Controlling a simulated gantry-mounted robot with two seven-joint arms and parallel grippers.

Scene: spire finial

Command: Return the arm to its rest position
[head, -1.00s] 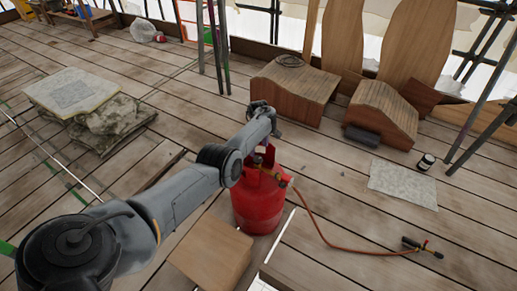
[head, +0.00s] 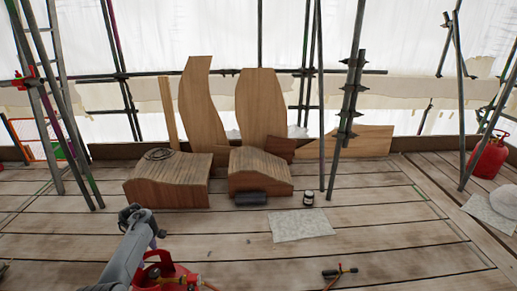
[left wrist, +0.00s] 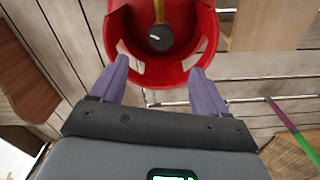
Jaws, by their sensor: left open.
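My left arm comes in at the lower left of the head view, with its gripper (head: 158,233) above and beside the red gas bottle (head: 160,272). Only the top of the bottle shows there, with a brass fitting and an orange hose at its valve. In the left wrist view the open gripper (left wrist: 158,70) has its two purple fingers apart, with nothing held between them. Its fingertips point at the near rim of the bottle's red collar (left wrist: 165,78); I cannot tell whether they touch it. My right gripper is in neither view.
Two curved wooden blocks (head: 170,188) stand ahead on the plank floor, with tall shaped boards (head: 262,105) behind. A torch (head: 340,271) and a grey sheet (head: 301,225) lie on the floor. Scaffold poles (head: 347,110) stand around. Another red bottle (head: 488,157) is far right.

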